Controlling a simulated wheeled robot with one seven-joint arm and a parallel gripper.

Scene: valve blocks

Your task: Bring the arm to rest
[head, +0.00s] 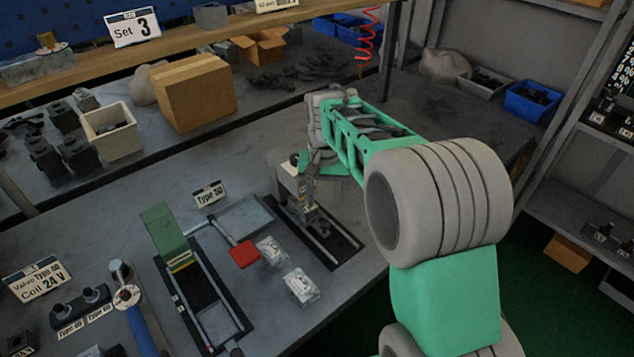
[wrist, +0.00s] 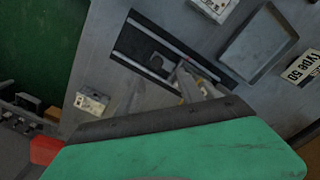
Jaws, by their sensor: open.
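My gripper (head: 312,212) hangs at the end of my green and grey arm, low over a black rail fixture (head: 345,248) on the grey bench. In the wrist view, the grey fingers (wrist: 193,82) show over the same fixture (wrist: 140,38), partly hidden by my green and black wrist part. The jaws are open. I see nothing clearly held between them. A dark square part lies on the fixture's plate close to the fingers. Whether the fingers touch the fixture I cannot tell.
Left of the fixture are a shallow grey tray (head: 252,218), a red block (head: 246,254), two clear-wrapped parts (head: 300,285) and a green-topped rail fixture (head: 165,232). A cardboard box (head: 195,92) stands behind under a shelf (head: 180,58). Right of the bench is green floor.

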